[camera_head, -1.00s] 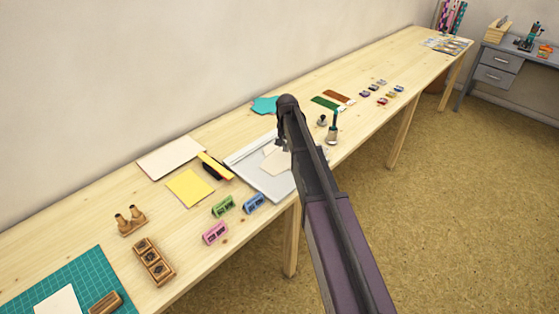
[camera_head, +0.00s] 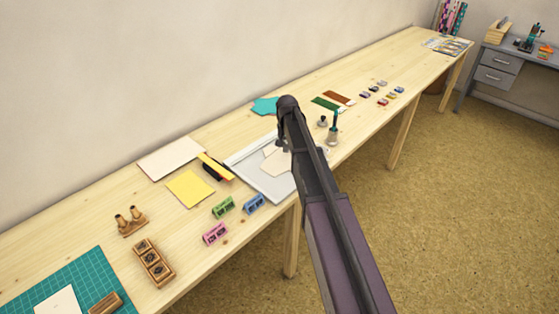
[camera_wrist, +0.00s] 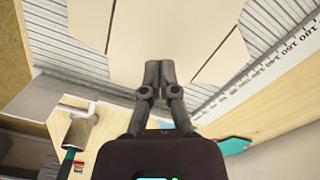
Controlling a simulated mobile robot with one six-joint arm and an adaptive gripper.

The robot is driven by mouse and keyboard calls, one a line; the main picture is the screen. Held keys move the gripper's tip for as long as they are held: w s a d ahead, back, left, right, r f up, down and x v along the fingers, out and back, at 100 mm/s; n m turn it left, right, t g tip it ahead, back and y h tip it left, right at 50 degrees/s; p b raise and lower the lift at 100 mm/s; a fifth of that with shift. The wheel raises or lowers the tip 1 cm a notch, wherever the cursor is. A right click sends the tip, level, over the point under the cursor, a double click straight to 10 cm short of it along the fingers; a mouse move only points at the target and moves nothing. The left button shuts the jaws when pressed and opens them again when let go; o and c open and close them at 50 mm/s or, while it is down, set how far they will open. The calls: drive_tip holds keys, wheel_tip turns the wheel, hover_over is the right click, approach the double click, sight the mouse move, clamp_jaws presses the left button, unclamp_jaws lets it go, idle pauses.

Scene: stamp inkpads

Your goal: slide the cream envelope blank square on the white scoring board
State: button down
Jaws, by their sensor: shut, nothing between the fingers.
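The cream envelope blank (camera_head: 275,162) lies on the white scoring board (camera_head: 246,160), partly hidden by my arm in the head view. In the wrist view the blank (camera_wrist: 160,25) fills the top middle, with its flaps spreading at an angle to the grooves. The board's grooved surface (camera_wrist: 262,45) shows on both sides of it, with a numbered scale along one edge. My gripper (camera_wrist: 159,66) is shut and empty, its fingertips over the flap of the blank nearest the wrist. I cannot tell whether they touch it. In the head view my gripper (camera_head: 282,146) is small and partly hidden.
A lever tool (camera_head: 333,128) and a small knob stamp (camera_head: 322,121) stand right of the board. A teal piece (camera_head: 264,106) lies behind it. Pink, green and blue blocks (camera_head: 222,207) sit in front-left, near yellow paper (camera_head: 190,188). Bare table lies between these groups.

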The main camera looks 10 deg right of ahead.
sight(276, 148)
drive_tip(key=shift+f+b, duration=1.4)
idle(1.0)
drive_tip(key=shift+w+a, duration=0.75)
drive_tip(key=shift+w, duration=0.25)
drive_tip(key=shift+w+a, duration=0.7)
drive_tip(key=shift+w, duration=0.3)
idle(1.0)
drive_tip(key=shift+w+a, duration=0.2)
drive_tip(key=shift+w, duration=0.1)
drive_tip(key=shift+w+a, duration=0.1)
drive_tip(key=shift+w, duration=0.05)
drive_tip(key=shift+w, duration=0.4)
idle(0.4)
drive_tip(key=shift+w+d, duration=0.25)
drive_tip(key=shift+w, duration=0.3)
drive_tip(key=shift+w+d, duration=0.25)
drive_tip(key=shift+d, duration=0.3)
